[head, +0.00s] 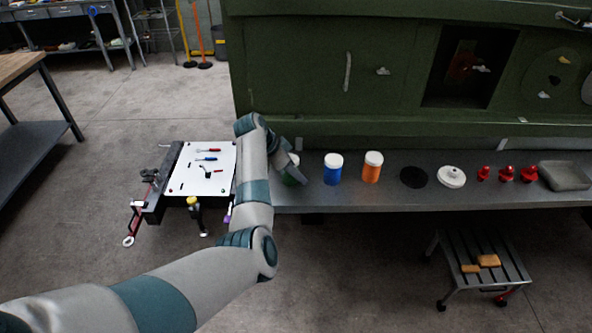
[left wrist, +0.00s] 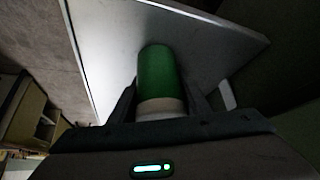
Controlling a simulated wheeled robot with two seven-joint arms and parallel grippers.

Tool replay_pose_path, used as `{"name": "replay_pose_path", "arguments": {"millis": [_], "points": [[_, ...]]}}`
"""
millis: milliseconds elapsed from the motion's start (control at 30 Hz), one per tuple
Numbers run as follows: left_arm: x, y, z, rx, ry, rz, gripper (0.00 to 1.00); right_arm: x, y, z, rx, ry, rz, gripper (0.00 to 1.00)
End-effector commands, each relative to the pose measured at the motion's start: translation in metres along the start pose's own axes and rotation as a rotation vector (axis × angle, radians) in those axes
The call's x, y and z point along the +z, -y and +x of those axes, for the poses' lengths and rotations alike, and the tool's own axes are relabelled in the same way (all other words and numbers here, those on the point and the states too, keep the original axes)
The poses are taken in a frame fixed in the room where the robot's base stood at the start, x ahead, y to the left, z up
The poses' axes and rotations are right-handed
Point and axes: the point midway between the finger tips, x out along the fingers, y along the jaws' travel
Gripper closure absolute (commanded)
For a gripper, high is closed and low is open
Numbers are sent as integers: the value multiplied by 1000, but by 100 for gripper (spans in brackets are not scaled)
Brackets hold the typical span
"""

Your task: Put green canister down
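The green canister (left wrist: 157,72) with its white lid shows in the left wrist view, between the two fingers of my left gripper (left wrist: 162,100). The fingers lie close along both sides of the lid and appear shut on it. In the head view a bit of the green canister (head: 293,177) shows at the left end of the grey shelf (head: 390,197), mostly hidden by my left gripper (head: 290,168). It is at shelf level, but I cannot tell whether its base touches. My right gripper is in neither view.
A blue canister (head: 333,169) and an orange canister (head: 372,167) stand to the right on the shelf. Beyond are a black disc (head: 413,177), a white round part (head: 451,177) and red parts (head: 506,174). A white tool board (head: 203,179) lies left. The green fuselage wall (head: 310,75) rises behind.

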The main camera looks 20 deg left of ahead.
Motion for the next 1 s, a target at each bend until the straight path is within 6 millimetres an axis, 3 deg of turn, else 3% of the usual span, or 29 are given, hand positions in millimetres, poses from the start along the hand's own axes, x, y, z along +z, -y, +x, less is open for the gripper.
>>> {"name": "replay_pose_path", "arguments": {"millis": [33, 67, 567, 767, 1000], "points": [[0, 0, 0, 0, 1, 0, 45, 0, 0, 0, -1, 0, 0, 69], [0, 0, 0, 0, 1, 0, 38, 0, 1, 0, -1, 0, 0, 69], [-1, 0, -6, 0, 1, -1, 38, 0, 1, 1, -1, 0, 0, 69], [0, 1, -26, -3, 1, 0, 38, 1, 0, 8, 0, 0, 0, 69], [0, 2, -68, -5, 1, 1, 38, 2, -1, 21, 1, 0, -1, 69]]}}
